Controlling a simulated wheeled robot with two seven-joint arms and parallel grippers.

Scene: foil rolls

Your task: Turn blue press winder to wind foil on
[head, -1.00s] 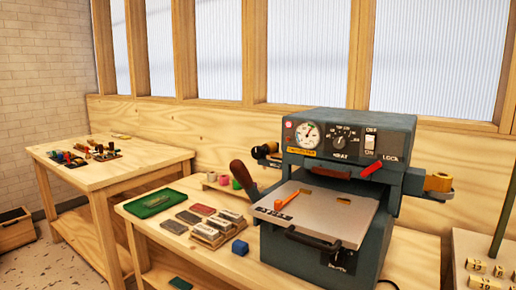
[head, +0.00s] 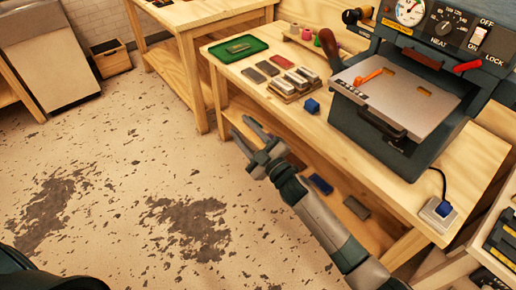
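The dark blue-green press (head: 385,150) stands on the wooden bench at the upper right, its top cut off by the frame. A dark round winder part (head: 350,17) with a brassy piece beside it sticks out at its upper left. The foil roll on the press's right side is out of view. My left gripper is not in view.
An orange tool (head: 371,76) lies on the press's grey plate (head: 410,90). The bench holds a green tray (head: 222,48), several small blocks and a blue cube (head: 311,106). More blocks lie on its lower shelf. A white socket (head: 438,213) is at the bench's right. The left floor is open.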

